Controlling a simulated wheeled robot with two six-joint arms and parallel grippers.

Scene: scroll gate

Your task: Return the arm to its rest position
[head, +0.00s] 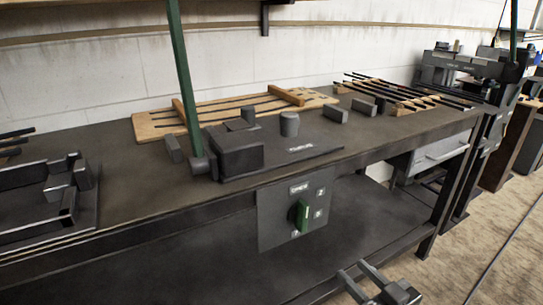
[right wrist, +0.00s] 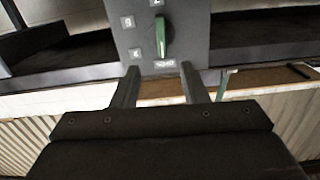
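My right gripper (head: 357,271) is at the bottom of the head view, in front of the bench and below the dial panel (head: 268,220). Its two fingers stand apart with nothing between them. The right wrist view shows the same open, empty gripper (right wrist: 160,72), with the panel (right wrist: 190,40) beyond the fingertips and apart from them. A green knob (head: 302,215) sits on the panel among small white labels; it also shows in the right wrist view (right wrist: 161,37). My left gripper is in neither view.
The dark workbench (head: 95,140) carries a black box (head: 235,152) with a raised green bar (head: 183,75) beside it. Wooden boards with dark rods (head: 150,125) lie behind. A black tray (head: 85,215) stands at left. Open floor (head: 460,270) lies at the lower right.

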